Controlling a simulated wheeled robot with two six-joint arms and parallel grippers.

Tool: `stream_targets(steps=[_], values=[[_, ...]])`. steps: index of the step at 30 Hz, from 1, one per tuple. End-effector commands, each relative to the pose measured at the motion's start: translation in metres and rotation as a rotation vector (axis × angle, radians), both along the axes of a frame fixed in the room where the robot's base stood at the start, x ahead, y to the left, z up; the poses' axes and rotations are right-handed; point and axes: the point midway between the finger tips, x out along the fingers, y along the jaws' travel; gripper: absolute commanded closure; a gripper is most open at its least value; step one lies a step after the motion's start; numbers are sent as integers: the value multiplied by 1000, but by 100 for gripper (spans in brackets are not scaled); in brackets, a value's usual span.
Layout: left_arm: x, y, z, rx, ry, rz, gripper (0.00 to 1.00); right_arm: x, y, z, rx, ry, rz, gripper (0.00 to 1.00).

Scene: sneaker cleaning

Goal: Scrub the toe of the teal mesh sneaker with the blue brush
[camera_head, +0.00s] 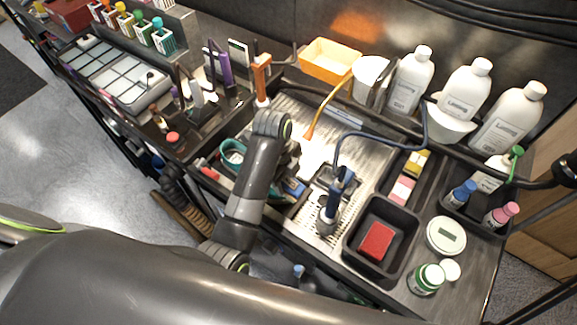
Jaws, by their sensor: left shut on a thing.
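The teal sneaker (232,152) lies in the left part of the metal work tray, mostly hidden behind my left arm; only a teal and white part shows, and I cannot see its toe clearly. My left gripper (291,178) is low over the tray, to the right of that part. It is shut on a small blue thing that looks like the blue brush (294,188), mostly hidden by the gripper. I cannot tell whether the bristles touch the sneaker. My right gripper is out of view.
A hose-fed blue nozzle (335,195) stands just right of the gripper. A black bin with a red sponge (376,241) is farther right. White bottles (410,80) and an orange tray (330,61) line the back. The tray's middle (365,160) is fairly clear.

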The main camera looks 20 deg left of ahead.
Motion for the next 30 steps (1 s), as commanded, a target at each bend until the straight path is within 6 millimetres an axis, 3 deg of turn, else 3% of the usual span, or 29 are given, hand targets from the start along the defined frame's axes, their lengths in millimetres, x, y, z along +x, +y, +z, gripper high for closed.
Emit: stream_targets(steps=[11, 15, 22, 30], values=[[2, 9, -35, 1, 4, 1, 75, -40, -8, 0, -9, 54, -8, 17], [3, 11, -47, 1, 3, 1, 75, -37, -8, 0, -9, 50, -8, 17], [4, 14, -56, 1, 2, 2, 75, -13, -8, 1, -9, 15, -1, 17], [4, 14, -56, 0, 1, 1, 75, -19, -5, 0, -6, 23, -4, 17]])
